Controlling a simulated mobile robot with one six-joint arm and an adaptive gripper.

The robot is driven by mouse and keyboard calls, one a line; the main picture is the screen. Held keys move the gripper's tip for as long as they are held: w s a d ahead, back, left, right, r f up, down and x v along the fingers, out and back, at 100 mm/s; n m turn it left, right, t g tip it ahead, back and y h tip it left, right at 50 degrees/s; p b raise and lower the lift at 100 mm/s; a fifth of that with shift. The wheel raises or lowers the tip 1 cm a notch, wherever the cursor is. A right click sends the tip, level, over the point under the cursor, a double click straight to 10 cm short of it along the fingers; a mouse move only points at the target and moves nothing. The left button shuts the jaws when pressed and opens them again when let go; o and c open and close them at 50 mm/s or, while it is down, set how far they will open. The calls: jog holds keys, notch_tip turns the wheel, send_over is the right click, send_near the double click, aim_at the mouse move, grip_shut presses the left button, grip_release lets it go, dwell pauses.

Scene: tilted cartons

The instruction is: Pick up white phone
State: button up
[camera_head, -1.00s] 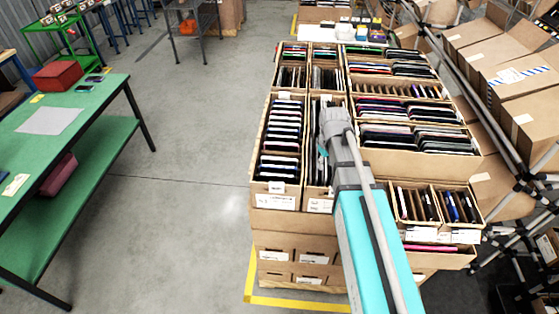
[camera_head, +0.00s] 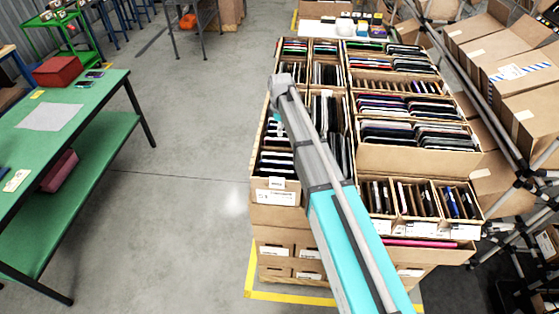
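A row of phones with pale and dark edges (camera_head: 277,160) stands in the front-left carton (camera_head: 274,197) on the pallet. Which of them is the white phone cannot be told at this size. My arm reaches in from the lower right and covers part of this carton. The end of my arm, with my gripper (camera_head: 281,100), is over the far part of the left carton row. The fingers are hidden or too small to tell whether they are open or shut.
More cartons of upright phones and tablets (camera_head: 418,134) fill the pallet to the right. A green table (camera_head: 95,115) stands at the left with a red box (camera_head: 58,72). Tilted cartons on a rack (camera_head: 522,85) stand at the right. Grey floor between is clear.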

aim_at(280, 154)
jog(key=shift+f, duration=0.1)
notch_tip(280, 154, down, 8)
jog(key=b, duration=0.8)
jog(key=shift+f+b, duration=0.25)
jog(key=shift+b, duration=0.1)
dwell(0.4)
jog(key=shift+a+f+b, duration=0.1)
jog(key=shift+f+b, duration=2.5)
grip_shut()
